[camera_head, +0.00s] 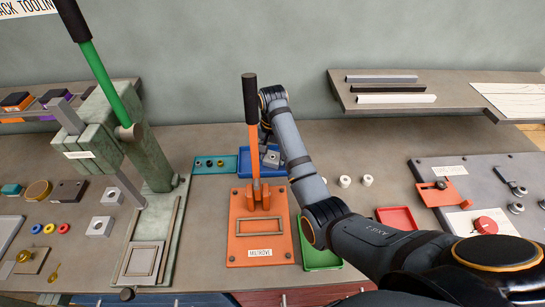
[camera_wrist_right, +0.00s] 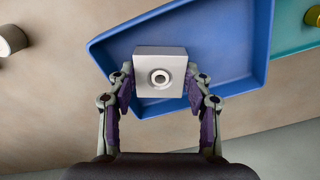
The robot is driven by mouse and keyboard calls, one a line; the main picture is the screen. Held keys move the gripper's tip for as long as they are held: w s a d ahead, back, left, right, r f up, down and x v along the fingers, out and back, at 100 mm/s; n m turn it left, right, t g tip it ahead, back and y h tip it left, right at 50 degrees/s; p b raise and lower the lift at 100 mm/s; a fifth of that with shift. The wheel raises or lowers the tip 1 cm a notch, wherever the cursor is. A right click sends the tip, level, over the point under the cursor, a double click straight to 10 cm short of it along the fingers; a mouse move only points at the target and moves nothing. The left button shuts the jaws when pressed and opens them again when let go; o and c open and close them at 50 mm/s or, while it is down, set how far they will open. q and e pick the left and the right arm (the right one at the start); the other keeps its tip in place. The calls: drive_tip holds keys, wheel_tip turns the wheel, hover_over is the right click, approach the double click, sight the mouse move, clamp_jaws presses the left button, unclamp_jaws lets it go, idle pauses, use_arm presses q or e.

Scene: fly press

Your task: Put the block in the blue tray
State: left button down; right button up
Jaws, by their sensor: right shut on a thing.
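The block (camera_wrist_right: 160,72) is light grey and square, with a round hole in its face. In the right wrist view my right gripper (camera_wrist_right: 158,88) is shut on it, one finger on each side. The blue tray (camera_wrist_right: 232,62) lies below, and the block appears over its inside near one wall. I cannot tell whether it touches the tray floor. In the head view the blue tray (camera_head: 243,166) stands behind the orange press, and the block (camera_head: 272,158) shows within its outline. My right arm covers part of the tray. My left gripper is not in view.
An orange press (camera_head: 262,240) with an upright lever stands in front of the blue tray. A teal tray (camera_head: 216,164) adjoins it on the left. A green tray (camera_head: 320,255) and red tray (camera_head: 397,218) lie nearer. A large green press (camera_head: 148,150) stands left.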

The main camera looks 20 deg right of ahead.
drive_tip(key=o, duration=1.2)
drive_tip(key=shift+c, duration=0.2)
drive_tip(key=shift+r, duration=0.1)
wheel_tip(320, 180, up, 12)
drive_tip(key=p, duration=1)
drive_tip(key=shift+s, duration=0.1)
